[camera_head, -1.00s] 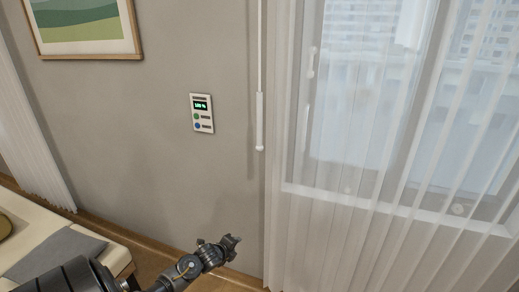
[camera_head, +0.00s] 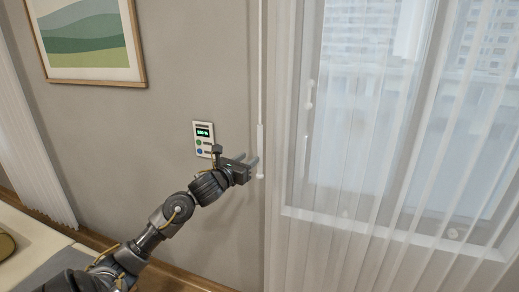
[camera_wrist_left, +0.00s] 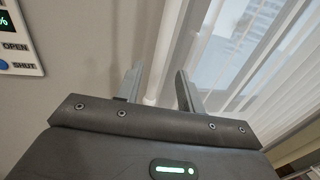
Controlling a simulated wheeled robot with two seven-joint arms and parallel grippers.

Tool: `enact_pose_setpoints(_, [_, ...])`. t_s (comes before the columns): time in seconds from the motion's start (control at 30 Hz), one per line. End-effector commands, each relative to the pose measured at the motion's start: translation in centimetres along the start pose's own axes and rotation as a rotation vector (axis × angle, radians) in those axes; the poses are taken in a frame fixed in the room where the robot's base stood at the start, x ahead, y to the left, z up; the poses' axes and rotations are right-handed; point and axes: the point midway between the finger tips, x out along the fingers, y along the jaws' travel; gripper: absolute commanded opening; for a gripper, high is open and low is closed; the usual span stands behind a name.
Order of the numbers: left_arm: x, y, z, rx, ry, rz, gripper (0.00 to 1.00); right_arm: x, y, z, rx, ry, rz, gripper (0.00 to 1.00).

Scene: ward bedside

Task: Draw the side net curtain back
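The sheer white net curtain (camera_head: 345,250) hangs in folds over the window at the right of the head view. It also fills the right side of the left wrist view (camera_wrist_left: 285,75). A white draw wand (camera_head: 260,145) hangs at its left edge, and shows between my fingers in the left wrist view (camera_wrist_left: 158,75). My left gripper (camera_head: 250,164) is open, its two fingers pointing at the wand's lower end. I cannot tell whether the wand is between the fingers or beyond them. My right gripper is not in view.
A wall panel (camera_head: 203,140) with a green display and OPEN and SHUT buttons is just left of my gripper. A framed picture (camera_head: 88,42) hangs at upper left. A bed (camera_head: 30,232) stands at lower left, with another curtain (camera_head: 32,150) behind it.

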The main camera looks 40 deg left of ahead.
Motion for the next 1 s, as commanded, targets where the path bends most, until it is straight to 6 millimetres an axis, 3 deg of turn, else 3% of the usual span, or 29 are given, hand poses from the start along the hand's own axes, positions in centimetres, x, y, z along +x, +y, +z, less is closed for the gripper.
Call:
enact_pose_setpoints(0.2, [4.3,0.0,0.5,-0.008,0.001,0.002,0.38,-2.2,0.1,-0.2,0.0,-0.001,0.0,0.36])
enact_pose_setpoints(0.4, [7.1,0.0,0.2,-0.005,0.001,0.001,0.38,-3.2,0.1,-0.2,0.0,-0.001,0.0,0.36])
enact_pose_setpoints(0.83, [8.2,0.0,0.0,-0.001,0.0,0.0,0.38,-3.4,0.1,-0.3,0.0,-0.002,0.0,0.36])
enact_pose_setpoints(1.0, [8.2,0.0,0.0,-0.002,0.001,0.0,0.18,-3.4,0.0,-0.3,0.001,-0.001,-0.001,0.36])
